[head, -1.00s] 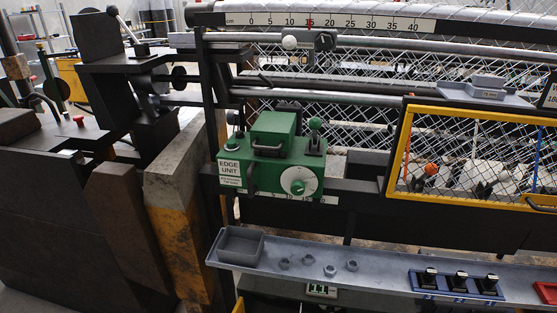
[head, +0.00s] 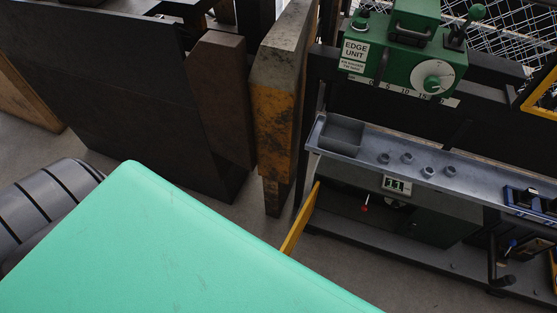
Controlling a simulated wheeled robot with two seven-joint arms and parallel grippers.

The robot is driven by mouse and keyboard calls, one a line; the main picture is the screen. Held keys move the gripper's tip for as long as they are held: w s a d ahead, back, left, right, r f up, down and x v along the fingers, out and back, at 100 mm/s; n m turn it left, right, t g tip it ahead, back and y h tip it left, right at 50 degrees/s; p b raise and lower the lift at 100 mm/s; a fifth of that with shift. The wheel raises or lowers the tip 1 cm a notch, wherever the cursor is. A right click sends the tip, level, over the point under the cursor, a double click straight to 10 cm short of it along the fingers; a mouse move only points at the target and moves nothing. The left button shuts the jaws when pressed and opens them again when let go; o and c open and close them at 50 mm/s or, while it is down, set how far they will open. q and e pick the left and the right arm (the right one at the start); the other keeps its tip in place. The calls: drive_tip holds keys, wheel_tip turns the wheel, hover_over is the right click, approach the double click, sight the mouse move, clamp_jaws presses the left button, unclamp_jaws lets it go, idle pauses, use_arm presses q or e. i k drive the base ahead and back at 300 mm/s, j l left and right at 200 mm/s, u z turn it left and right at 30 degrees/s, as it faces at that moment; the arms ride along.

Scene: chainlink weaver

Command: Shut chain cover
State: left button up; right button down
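A narrow yellow panel (head: 300,219) stands out from the left end of the machine's lower bay, seen nearly edge-on and swung open; it looks like the chain cover, but no label on it can be read. Its lower end is cut off from view by a mint-green surface in front. Beside it the dark bay (head: 345,200) under the tray is open, with a small red-tipped part (head: 365,204) inside. Any chain inside is too dark to make out. Neither of my grippers is in view.
A grey tray (head: 455,182) with a bin and several nuts juts out above the bay. A small display (head: 397,186) hangs below it. The green edge unit (head: 405,55) is above. A worn yellow post (head: 273,125) stands left. Grey floor (head: 350,265) is clear in front.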

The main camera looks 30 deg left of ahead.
sight(290, 233)
drive_tip(key=j+z, duration=0.15)
drive_tip(key=j, duration=0.25)
drive_tip(key=k+j+z, duration=0.1)
drive_tip(key=j, duration=0.3)
drive_tip(key=k+j+z, duration=0.15)
drive_tip(key=j, duration=0.2)
drive_tip(key=k+j+z, duration=0.1)
drive_tip(key=j, duration=0.3)
drive_tip(key=k+j+z, duration=0.15)
drive_tip(key=j, duration=0.2)
drive_tip(key=k, duration=0.05)
